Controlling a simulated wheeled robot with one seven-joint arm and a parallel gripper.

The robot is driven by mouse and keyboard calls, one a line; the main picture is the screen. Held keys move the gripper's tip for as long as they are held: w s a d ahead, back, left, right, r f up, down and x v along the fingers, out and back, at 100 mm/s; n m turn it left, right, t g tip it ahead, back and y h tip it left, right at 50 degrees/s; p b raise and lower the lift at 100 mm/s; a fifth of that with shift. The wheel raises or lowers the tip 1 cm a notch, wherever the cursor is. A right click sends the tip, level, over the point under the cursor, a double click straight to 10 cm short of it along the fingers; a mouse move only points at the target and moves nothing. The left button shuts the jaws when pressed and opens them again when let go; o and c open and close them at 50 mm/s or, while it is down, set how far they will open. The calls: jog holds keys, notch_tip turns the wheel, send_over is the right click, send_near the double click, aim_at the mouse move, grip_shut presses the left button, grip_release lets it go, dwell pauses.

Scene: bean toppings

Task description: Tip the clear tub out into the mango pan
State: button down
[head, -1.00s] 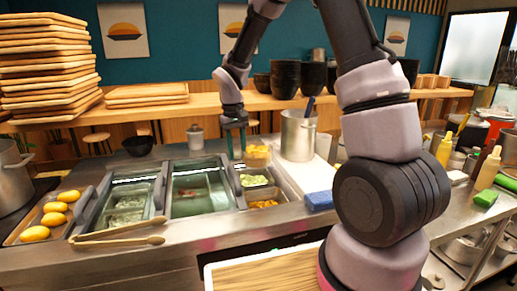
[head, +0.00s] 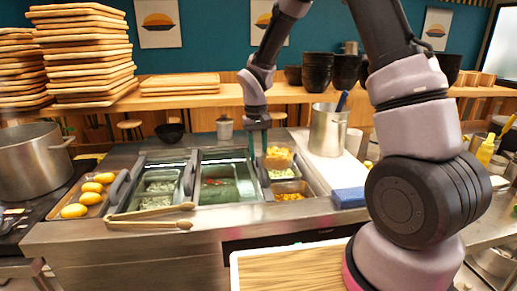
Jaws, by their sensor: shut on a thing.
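The clear tub (head: 279,157) with orange-yellow pieces inside hangs from my gripper (head: 260,148), which is shut on its left side. The tub looks about level and is in the air at the back of the right-hand column of pans. The mango pan (head: 289,196), with orange cubes in it, sits at the front of that column, below and slightly right of the tub. A pan of green pieces (head: 283,174) lies between them in the picture and is partly covered by the tub. The exact height of the tub is hard to tell.
Left of the mango pan are a deep well (head: 219,188) and a pan of pale pieces (head: 158,189). Wooden tongs (head: 150,213) lie across the front edge. A tall steel pot (head: 327,131) and a blue sponge (head: 349,197) stand on the right.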

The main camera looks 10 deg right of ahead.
jog(key=shift+w+d+r+y, duration=0.1)
jog(key=shift+d+r+y, duration=0.15)
jog(key=shift+r+y, duration=0.55)
jog(key=shift+d+r+y, duration=0.25)
jog(key=shift+r+y, duration=0.4)
jog(key=shift+y, duration=0.2)
jog(key=shift+w+d+r+y, duration=0.1)
jog(key=shift+d+r+y, duration=0.15)
jog(key=shift+r+y, duration=0.55)
jog(key=shift+w+d+r+g+y, duration=0.15)
jog(key=shift+d+g+y, duration=0.15)
jog(key=shift+d+y, duration=1.6)
jog(key=shift+w+d+f+g+y, duration=0.15)
jog(key=shift+d+g+y, duration=0.15)
jog(key=shift+d+y, duration=1.6)
jog(key=shift+w+d+r+g+y, duration=0.15)
jog(key=shift+d+g+y, duration=0.15)
jog(key=shift+d+y, duration=1.6)
jog(key=shift+w+d+f+y, duration=0.1)
jog(key=shift+d+f+y, duration=0.1)
jog(key=shift+d+y, duration=0.6)
jog(key=shift+w+d+f+y, duration=0.15)
jog(key=shift+d+y, duration=0.35)
jog(key=shift+y, duration=0.55)
jog(key=shift+s, duration=0.1)
